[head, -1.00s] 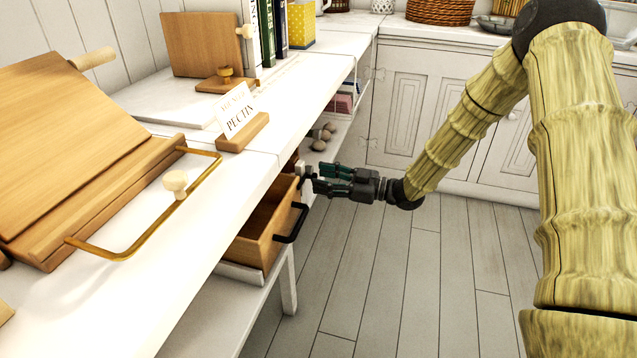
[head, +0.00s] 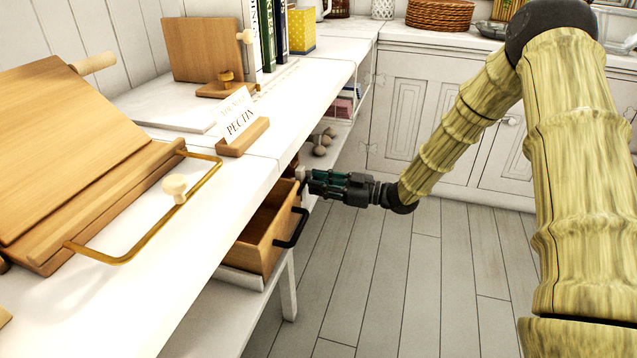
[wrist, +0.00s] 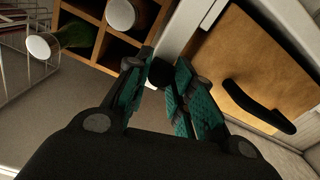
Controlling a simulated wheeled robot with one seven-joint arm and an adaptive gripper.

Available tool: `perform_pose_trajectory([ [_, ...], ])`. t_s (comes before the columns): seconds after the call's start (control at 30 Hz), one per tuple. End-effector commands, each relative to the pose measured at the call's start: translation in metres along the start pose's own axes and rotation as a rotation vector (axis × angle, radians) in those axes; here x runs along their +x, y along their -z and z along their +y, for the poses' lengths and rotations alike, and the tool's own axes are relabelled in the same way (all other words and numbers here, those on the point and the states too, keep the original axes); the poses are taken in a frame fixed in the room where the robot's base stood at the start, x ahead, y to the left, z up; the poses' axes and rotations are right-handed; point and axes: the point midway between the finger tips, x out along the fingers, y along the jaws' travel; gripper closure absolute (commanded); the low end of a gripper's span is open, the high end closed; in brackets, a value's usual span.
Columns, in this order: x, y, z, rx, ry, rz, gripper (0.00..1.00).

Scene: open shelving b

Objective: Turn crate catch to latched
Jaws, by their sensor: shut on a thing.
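My gripper (head: 308,182) is beside the shelf's front, just past the open drawer. In the wrist view its two green-padded fingers (wrist: 158,75) are shut on a small dark knob (wrist: 161,72), which appears to be the crate catch. The knob sits by a pale upright post. Its shape and exact turn are mostly hidden by the fingers. In the head view my gripper covers the catch.
A wooden drawer (head: 262,240) with a black handle (head: 292,229) stands open close by my gripper. In the wrist view a wooden divided rack (wrist: 92,15) holds bottles, beside a wire basket (wrist: 22,50). The floor (head: 400,270) is clear.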

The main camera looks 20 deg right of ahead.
Motion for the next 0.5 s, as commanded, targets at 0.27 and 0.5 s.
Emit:
perform_pose_trajectory([
  [0.27, -0.0008, 0.0012, 0.0029, -0.058, -0.005, 0.001, 1.0],
  [0.5, -0.001, 0.0011, 0.0035, -0.058, -0.006, 0.001, 0.67],
])
